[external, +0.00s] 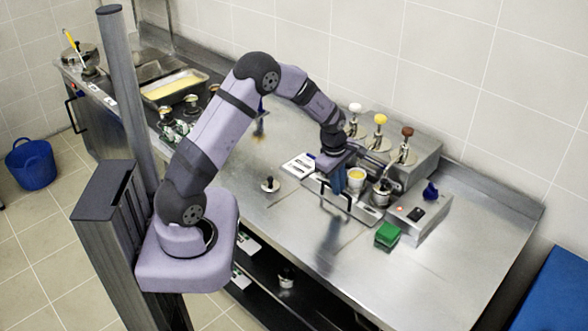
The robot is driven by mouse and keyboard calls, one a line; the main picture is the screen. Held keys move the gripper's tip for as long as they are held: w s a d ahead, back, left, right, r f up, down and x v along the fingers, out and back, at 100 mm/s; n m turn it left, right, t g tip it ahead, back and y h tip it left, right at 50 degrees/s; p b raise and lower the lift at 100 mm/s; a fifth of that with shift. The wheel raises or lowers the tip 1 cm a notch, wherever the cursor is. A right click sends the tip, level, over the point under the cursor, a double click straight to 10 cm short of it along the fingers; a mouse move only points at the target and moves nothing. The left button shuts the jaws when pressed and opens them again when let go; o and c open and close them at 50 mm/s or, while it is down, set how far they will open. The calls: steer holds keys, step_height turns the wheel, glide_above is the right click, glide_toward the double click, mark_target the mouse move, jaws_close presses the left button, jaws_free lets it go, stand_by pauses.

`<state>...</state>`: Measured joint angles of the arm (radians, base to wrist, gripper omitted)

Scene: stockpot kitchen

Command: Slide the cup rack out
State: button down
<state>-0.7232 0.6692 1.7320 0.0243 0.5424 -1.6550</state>
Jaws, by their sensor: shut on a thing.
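The cup rack (366,213) is a low metal tray on the steel counter, in front of the pump dispenser unit. It has a dark upright handle on its front side. A cup with yellow contents (356,178) and a second, darker cup (381,190) stand on it. My gripper (339,188) reaches down from above with blue fingers at the handle. It is shut on the handle, though the fingers partly hide the grip. How far the rack sits under the dispensers is hard to tell.
Behind stands the dispenser unit (418,160) with white, yellow and brown pump tops. A grey box (418,213) and a green block (388,234) are to the right. A white card (298,165) and a small black-knobbed lid (270,184) lie left. The counter front is clear.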

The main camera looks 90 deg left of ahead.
steer(key=s+d+b, duration=0.1)
steer(key=s+d, duration=1.1)
steer(key=shift+s+d, duration=0.15)
steer(key=c, duration=1.8)
jaws_free()
steer(key=shift+c, duration=0.2)
steer(key=shift+r, duration=0.1)
step_height(320, 180, up, 7)
steer(key=s+d+b, duration=0.1)
